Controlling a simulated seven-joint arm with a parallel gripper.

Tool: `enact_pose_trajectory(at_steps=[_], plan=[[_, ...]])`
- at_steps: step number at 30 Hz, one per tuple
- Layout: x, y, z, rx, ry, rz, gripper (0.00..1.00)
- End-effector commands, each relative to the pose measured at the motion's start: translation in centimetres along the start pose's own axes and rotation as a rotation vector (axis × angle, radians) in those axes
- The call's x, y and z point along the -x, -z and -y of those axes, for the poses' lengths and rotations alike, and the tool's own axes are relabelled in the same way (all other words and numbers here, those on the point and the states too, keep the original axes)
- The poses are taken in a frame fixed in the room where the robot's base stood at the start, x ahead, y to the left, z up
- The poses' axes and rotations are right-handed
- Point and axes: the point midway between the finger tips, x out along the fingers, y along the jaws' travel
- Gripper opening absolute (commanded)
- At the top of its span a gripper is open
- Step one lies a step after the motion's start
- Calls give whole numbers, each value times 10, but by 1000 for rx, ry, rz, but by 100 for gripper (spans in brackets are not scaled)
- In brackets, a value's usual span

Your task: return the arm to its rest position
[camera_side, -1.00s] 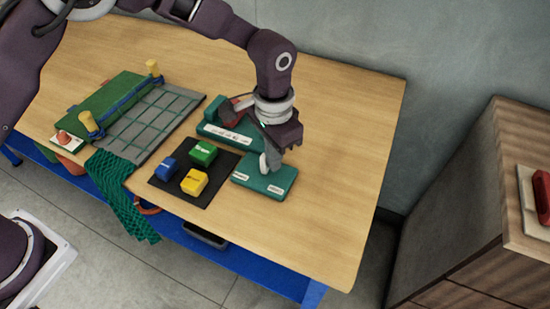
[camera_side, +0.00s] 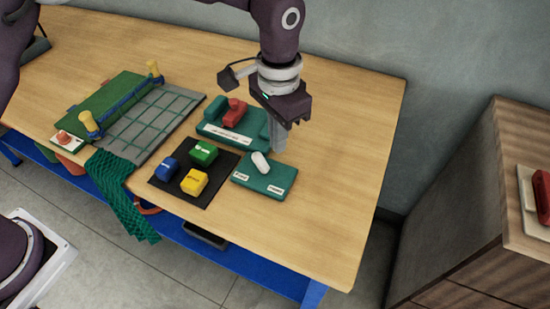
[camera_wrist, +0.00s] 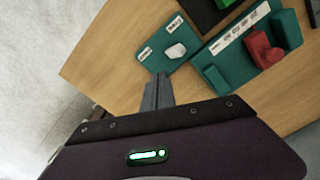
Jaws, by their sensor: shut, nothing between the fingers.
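My gripper (camera_side: 276,138) hangs over the wooden table in the side view, fingers pointing down and together, with nothing between them. In the wrist view its shut fingers (camera_wrist: 157,90) show over bare wood beside a small green board. That green board (camera_side: 277,187) carries two white labels and a white rounded piece (camera_side: 260,162) near its back edge. The board (camera_wrist: 150,52) and the white piece (camera_wrist: 175,51) also show in the wrist view. My fingers are apart from both.
A green holder (camera_side: 212,127) with a red piece (camera_side: 235,112) stands close left of my gripper. A black mat (camera_side: 175,192) holds blue, green and yellow blocks. The table's right side is clear; a wooden cabinet (camera_side: 450,200) stands beyond.

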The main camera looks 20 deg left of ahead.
Motion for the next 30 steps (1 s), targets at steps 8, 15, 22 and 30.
enact_pose_trajectory(at_steps=[8,15,22,30], plan=[[7,0,-1,0,0,0,0],[7,0,-1,0,0,0,0],[83,-37,39,87,8,-86,0],[190,-208,92,331,60,-312,0]])
